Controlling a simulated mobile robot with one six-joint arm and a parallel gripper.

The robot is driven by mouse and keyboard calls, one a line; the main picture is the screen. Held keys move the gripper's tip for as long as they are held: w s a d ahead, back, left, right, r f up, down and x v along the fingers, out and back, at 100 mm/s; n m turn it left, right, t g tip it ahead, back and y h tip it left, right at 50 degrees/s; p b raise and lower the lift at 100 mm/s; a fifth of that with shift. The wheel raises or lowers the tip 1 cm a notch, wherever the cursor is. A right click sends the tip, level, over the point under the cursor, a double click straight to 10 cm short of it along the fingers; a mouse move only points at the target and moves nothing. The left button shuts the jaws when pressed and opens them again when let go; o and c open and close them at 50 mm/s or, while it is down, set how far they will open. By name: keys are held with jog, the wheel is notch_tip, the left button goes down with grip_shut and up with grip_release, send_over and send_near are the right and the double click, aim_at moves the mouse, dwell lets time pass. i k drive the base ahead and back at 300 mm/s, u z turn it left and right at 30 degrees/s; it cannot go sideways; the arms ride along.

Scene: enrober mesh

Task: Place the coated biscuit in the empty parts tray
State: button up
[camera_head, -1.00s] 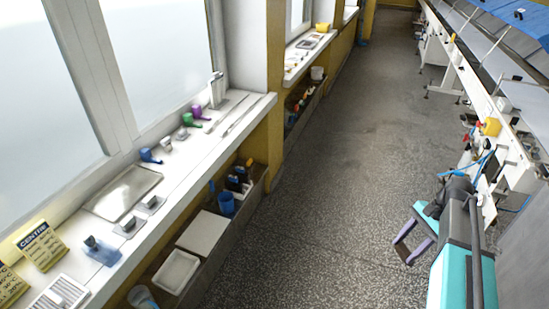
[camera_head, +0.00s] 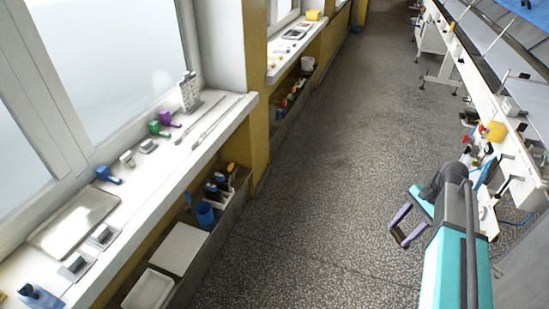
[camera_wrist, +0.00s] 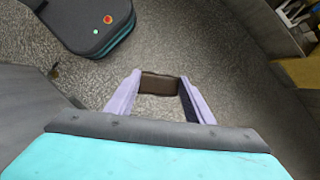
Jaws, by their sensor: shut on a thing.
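My gripper (camera_wrist: 160,84) is shut on a dark brown, flat biscuit (camera_wrist: 159,84), gripped between the two lilac fingers in the wrist view. In the head view my gripper (camera_head: 399,236) is at the right, low over the open floor; the biscuit is not clear there. A shallow metal tray (camera_head: 75,220) lies empty on the white windowsill at the left. A white tray (camera_head: 148,290), also looking empty, is on the lower shelf beneath the sill. I cannot tell which one is the parts tray. My gripper is far from both, across the aisle.
The windowsill (camera_head: 185,150) bears several scoops and small metal blocks. The lower shelf holds a blue cup (camera_head: 205,214), bottles and a white board (camera_head: 180,252). A long machine line (camera_head: 500,120) runs along the right. The speckled floor (camera_head: 330,150) between is clear.

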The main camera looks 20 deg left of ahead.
aim_at(77, 218)
jog(key=i, duration=2.1)
jog(key=u, duration=2.4)
